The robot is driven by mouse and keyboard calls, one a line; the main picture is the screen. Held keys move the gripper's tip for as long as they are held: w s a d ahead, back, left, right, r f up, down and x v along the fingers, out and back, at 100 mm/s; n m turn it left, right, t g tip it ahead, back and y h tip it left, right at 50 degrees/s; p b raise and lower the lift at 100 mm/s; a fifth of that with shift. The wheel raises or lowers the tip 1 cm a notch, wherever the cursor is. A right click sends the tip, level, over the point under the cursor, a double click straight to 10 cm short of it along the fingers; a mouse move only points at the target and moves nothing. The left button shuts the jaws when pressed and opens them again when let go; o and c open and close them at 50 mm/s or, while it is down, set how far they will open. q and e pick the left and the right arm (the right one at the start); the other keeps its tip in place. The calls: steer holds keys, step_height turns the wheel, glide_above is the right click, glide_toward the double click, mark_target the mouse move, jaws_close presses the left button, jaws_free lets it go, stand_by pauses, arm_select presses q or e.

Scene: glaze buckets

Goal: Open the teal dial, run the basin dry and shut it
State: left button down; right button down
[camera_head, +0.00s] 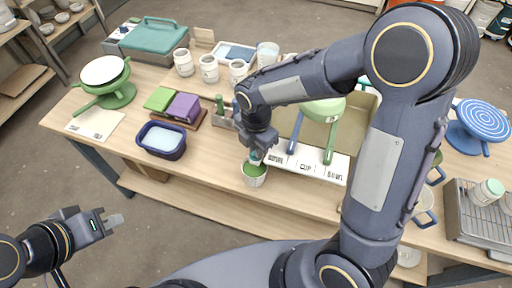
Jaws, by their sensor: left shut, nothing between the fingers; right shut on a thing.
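My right gripper (256,152) points down near the front middle of the table, shut on a small teal piece (255,158), mostly hidden by the fingers; I cannot tell if this is the teal dial. Just below it is a white cup (254,181) with green inside; I cannot tell whether the piece touches it. A navy basin (163,153) with pale liquid stands to the left, apart from the gripper. No dial shows clearly on it. My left gripper (115,220) is shut and empty, away from the table at lower left.
Green and purple blocks (183,107) sit behind the basin. A green stand with a white disc (102,71) is at left. A drying rack (470,230) is at far right. My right arm hides much of the table.

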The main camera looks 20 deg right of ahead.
steer(key=m+b, duration=0.1)
steer(key=m, duration=0.5)
steer(key=shift+b, duration=0.4)
steer(key=m+b, duration=0.1)
steer(key=m, duration=0.5)
steer(key=shift+r+m, duration=0.1)
steer(key=shift+m, duration=0.2)
steer(key=c, duration=1.8)
jaws_free()
steer(key=shift+o, duration=0.2)
step_height(320, 180, up, 8)
steer(key=shift+f+b, duration=0.1)
steer(key=shift+b, duration=0.2)
